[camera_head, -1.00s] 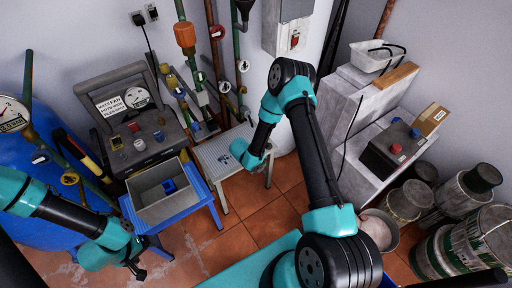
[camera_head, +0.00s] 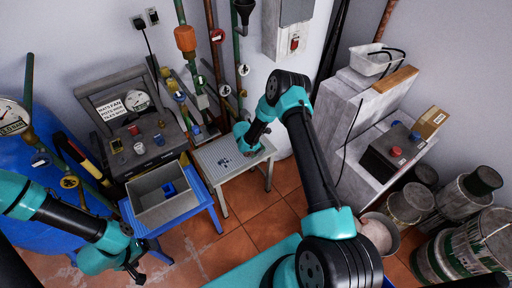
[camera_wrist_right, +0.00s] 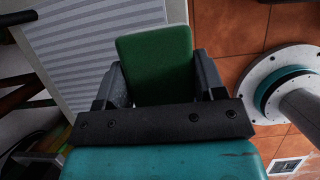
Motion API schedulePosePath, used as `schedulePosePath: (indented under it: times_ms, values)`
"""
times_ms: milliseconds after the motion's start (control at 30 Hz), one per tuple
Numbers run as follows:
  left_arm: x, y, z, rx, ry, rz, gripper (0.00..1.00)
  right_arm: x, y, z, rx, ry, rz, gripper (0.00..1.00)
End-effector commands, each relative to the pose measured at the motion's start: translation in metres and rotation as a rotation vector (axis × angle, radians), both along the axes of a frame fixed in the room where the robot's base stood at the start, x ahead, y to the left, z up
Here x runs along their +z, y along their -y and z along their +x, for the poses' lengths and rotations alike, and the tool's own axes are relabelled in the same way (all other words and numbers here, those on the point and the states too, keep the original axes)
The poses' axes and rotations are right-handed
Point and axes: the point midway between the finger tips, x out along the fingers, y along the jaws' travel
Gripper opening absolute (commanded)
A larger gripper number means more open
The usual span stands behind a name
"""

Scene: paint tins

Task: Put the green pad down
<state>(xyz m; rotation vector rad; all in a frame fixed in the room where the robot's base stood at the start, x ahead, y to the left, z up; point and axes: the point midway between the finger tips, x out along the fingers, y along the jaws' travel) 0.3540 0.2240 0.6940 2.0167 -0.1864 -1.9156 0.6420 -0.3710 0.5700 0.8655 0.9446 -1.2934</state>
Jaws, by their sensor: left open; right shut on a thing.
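The green pad (camera_wrist_right: 156,50) is a flat rounded block held between the two fingers of my right gripper (camera_wrist_right: 160,80) in the right wrist view. It covers part of the pale ribbed top of a small table (camera_wrist_right: 75,45); I cannot tell whether it touches. In the head view my right wrist (camera_head: 246,136) is over the back right of that table (camera_head: 230,178), and I cannot make out the pad there. My left gripper (camera_head: 136,272) is open and empty at the lower left, in front of the blue stand.
A grey open bin (camera_head: 160,214) with a blue block inside stands on a blue stand (camera_head: 214,214) left of the table. Pipes with valves (camera_head: 203,100) rise behind it. A grey cabinet (camera_head: 345,120) and paint tins (camera_head: 408,202) are at the right. Small dark marks dot the tabletop.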

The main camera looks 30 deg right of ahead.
Motion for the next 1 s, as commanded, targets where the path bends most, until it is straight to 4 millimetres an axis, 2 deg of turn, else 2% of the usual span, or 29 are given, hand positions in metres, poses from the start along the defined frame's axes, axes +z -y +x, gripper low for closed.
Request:
schedulePosePath:
  times_ms: [100,200,700,900,1000]
  values:
    - [0.0,0.0,0.0,0.0,0.0,0.0,0.86,-0.003,0.01,0.018,-0.001,0.002,0.0,0.41]
    - [0.0,0.0,0.0,0.0,0.0,0.0,0.86,-0.003,0.015,0.026,-0.001,0.0,0.0,0.41]
    - [0.0,0.0,0.0,0.0,0.0,0.0,0.86,-0.004,0.021,0.036,-0.002,0.001,0.0,0.41]
    - [0.0,0.0,0.0,0.0,0.0,0.0,0.86,-0.033,0.021,0.034,-0.001,-0.002,0.001,0.41]
    - [0.0,0.0,0.0,0.0,0.0,0.0,0.86,-0.039,0.021,0.035,0.0,-0.001,0.0,0.41]
